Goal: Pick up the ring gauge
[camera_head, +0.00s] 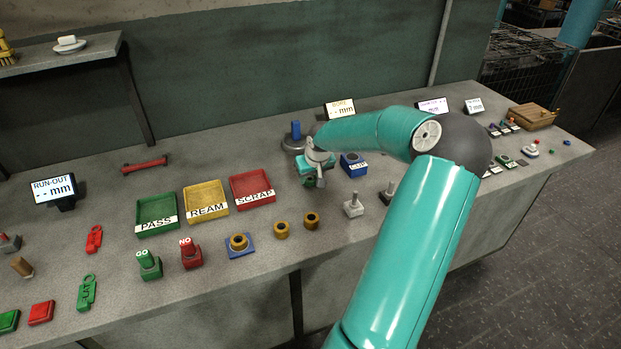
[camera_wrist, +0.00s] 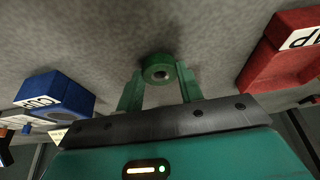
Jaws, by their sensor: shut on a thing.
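The ring gauge (camera_wrist: 158,69) is a small green ring with a dark round hole, seen in the wrist view at the tips of my gripper's two fingers. My gripper (camera_head: 316,180) is shut on it, with one finger on each side. In the head view the gripper points down at the bench between the red SCRAP tray and a blue block, and the ring is mostly hidden there. I cannot tell whether the ring touches the bench.
The red SCRAP tray (camera_head: 252,189) is left of my gripper, beside the yellow REAM tray (camera_head: 206,198) and green PASS tray (camera_head: 157,212). A blue labelled block (camera_head: 353,165) stands close on the right. Two brass rings (camera_head: 282,230) lie nearer the bench's front edge.

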